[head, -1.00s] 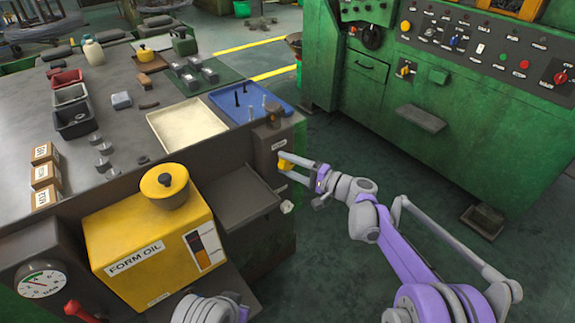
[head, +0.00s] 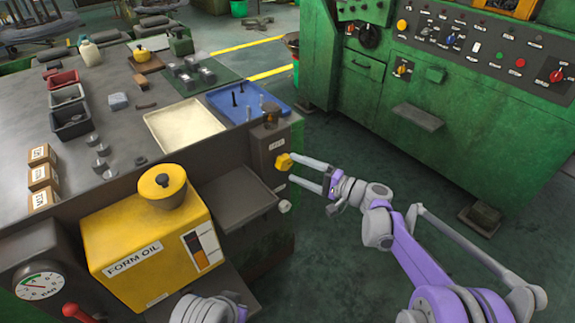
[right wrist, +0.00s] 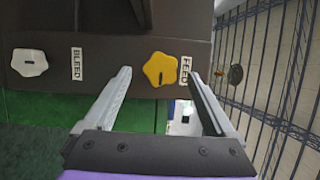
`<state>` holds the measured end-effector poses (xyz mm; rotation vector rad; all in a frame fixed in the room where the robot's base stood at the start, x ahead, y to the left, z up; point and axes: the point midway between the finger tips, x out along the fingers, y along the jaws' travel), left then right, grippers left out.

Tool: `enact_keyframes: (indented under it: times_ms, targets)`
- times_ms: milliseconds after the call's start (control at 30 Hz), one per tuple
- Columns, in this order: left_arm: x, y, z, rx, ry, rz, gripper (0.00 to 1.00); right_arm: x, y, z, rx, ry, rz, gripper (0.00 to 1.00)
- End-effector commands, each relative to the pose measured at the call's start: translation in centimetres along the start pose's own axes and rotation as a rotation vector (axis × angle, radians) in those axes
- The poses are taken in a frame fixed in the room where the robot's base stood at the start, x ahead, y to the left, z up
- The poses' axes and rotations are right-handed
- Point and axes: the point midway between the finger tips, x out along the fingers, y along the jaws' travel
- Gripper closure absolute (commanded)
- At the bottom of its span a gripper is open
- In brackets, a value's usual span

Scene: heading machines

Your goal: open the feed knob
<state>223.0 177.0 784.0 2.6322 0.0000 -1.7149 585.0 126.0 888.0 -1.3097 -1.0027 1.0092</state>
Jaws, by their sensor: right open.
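The yellow, lobed feed knob (head: 283,161) sits on the dark side panel at the bench corner. In the right wrist view the knob (right wrist: 160,69) is beside a white FEED label (right wrist: 186,70), with a short dark mark on its lower half. My right gripper (head: 292,169) is open and empty, in front of the panel. In the wrist view its two fingertips (right wrist: 160,74) lie either side of the knob, which looks a little beyond them with gaps on both sides. My left gripper is out of view.
The white BLEED knob (right wrist: 29,62) is on the same panel, below the feed knob in the head view (head: 285,206). A dark shelf (head: 235,200) and the yellow form oil tank (head: 150,250) are to the left. Open floor (head: 345,260) lies right of the bench.

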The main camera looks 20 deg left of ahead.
Motion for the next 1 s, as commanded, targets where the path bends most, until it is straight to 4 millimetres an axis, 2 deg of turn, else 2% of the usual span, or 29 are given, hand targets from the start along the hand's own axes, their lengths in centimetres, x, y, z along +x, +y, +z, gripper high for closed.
enact_keyframes:
  times_ms: [100, 333, 500, 1000]
  targets:
    - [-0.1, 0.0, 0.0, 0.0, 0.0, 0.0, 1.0, -2.7, 0.0, -0.1, 0.0, 0.004, 0.001, 0.1]
    - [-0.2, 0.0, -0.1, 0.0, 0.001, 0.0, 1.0, -5.7, 0.0, 0.0, 0.0, 0.001, 0.0, 0.1]
    - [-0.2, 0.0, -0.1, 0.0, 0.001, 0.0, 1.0, -6.3, 0.0, 0.0, 0.0, 0.0, 0.0, 0.1]
    - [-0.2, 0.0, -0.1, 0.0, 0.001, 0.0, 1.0, -6.4, -0.1, 0.4, -0.003, 0.001, 0.02, 0.1]
